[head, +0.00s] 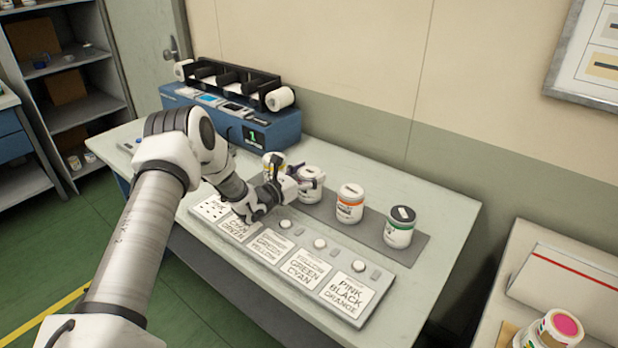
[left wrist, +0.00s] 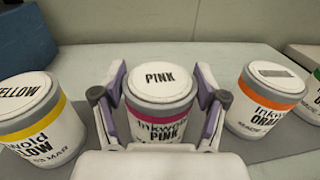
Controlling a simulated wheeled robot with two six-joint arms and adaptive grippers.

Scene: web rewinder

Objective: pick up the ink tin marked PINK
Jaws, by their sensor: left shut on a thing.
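The ink tin marked PINK (left wrist: 160,86) stands upright in the middle of the left wrist view, white with a grey rim and a pink band. It also shows in the head view (head: 312,190), partly hidden by my gripper. My left gripper (left wrist: 160,100) is shut on this tin, one finger on each side of its body. In the head view my left gripper (head: 300,182) reaches the tin from the left. The tin appears to be at the height of the grey mat (head: 370,234); whether it touches the mat I cannot tell. My right gripper is not in view.
A yellow-banded tin (left wrist: 28,112) stands left of the pink one, an orange-banded tin (left wrist: 265,100) right of it. A green-banded tin (head: 400,227) is farther right. A label panel (head: 283,224) lies in front; a blue machine (head: 250,125) stands behind.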

